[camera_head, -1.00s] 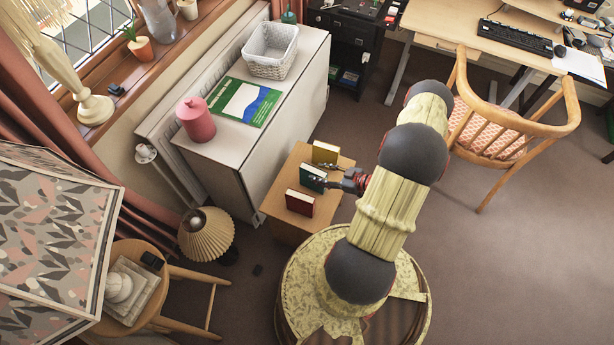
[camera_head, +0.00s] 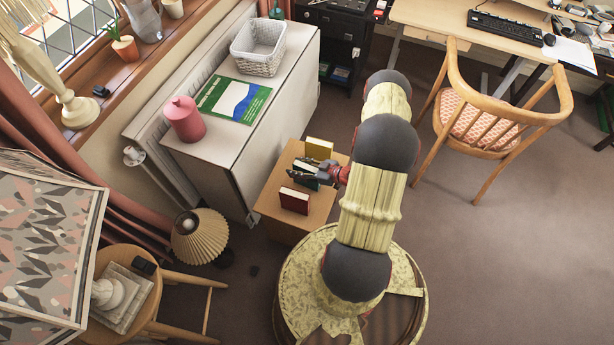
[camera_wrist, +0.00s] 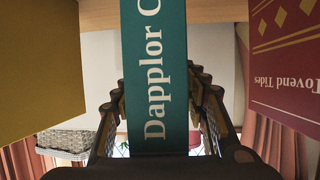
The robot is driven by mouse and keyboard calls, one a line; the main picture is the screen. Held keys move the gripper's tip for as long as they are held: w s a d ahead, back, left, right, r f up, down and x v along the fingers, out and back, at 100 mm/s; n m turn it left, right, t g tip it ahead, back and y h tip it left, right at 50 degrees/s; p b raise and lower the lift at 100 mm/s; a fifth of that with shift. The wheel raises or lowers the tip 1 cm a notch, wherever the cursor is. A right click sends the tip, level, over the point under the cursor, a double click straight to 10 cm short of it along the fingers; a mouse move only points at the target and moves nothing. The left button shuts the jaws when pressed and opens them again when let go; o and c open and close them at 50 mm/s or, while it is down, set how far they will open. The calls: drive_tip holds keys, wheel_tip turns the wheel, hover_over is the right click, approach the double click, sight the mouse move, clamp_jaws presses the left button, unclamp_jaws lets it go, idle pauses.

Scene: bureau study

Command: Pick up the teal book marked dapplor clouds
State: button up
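The teal book (camera_wrist: 155,60) stands with its spine towards me in the wrist view, reading "Dapplor C" before the frame cuts it off. My gripper (camera_wrist: 164,90) has one finger on each side of this book, with a visible gap on the right; contact on the left is unclear. In the head view my gripper (camera_head: 304,173) is at the middle book on the small wooden cabinet (camera_head: 270,201) and largely covers it. The fingers look open, straddling the book.
A yellow book (camera_head: 319,148) stands behind the teal one and a red book (camera_head: 294,201), marked "Tovend Tides" in the wrist view (camera_wrist: 290,60), in front. Both are close by. A white cabinet (camera_head: 222,160) stands left; a wooden chair (camera_head: 500,110) stands right.

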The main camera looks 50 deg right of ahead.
drive_tip(key=shift+c, duration=1.2)
clamp_jaws()
